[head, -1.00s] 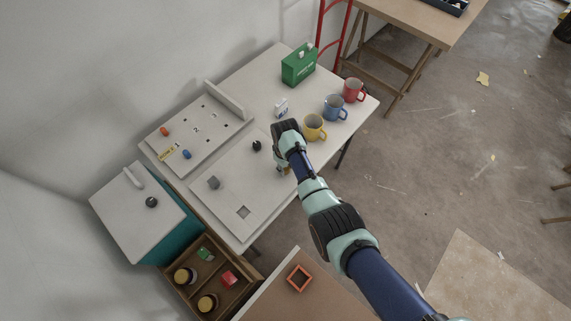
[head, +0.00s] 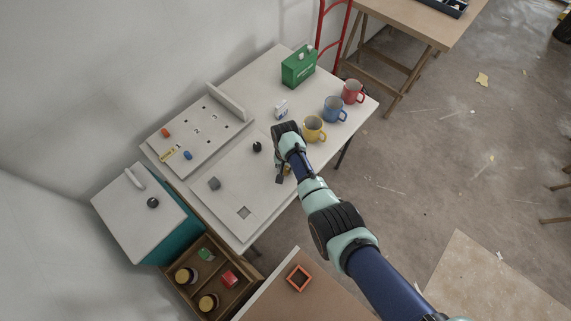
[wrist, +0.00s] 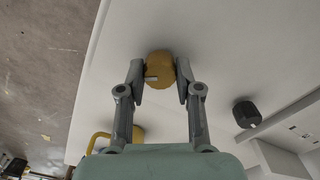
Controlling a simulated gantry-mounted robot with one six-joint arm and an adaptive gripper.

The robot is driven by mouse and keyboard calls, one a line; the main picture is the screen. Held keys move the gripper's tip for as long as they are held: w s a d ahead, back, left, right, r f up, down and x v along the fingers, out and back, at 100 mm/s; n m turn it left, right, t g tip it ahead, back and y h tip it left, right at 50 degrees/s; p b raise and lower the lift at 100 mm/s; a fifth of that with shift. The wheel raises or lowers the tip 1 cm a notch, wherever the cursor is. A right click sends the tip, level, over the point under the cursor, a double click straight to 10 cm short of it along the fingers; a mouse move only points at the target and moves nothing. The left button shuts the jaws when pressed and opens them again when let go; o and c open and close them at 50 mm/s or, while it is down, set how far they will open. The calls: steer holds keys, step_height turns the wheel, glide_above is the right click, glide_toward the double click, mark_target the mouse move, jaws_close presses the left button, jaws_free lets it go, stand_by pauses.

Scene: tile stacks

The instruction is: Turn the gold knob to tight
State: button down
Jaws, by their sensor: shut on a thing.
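The gold knob (wrist: 160,66) is in the upper middle of the wrist view, on the pale panel, with a short light mark on its side. My gripper (wrist: 160,80) has one finger on each side of the knob and is shut on it. In the head view my gripper (head: 282,172) is low over the right part of the panel (head: 225,190). The arm mostly hides the knob there. I cannot read any tight marking.
Yellow (head: 313,129), blue (head: 334,108) and red (head: 352,91) mugs stand close beside my arm. A green box (head: 299,67) is at the back.

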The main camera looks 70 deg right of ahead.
steer(key=m, duration=0.6)
steer(key=shift+r+m, duration=0.15)
steer(key=shift+m, duration=0.15)
stand_by(0.4)
steer(key=c, duration=0.8)
jaws_free()
steer(key=shift+o, duration=0.2)
step_height(320, 180, up, 12)
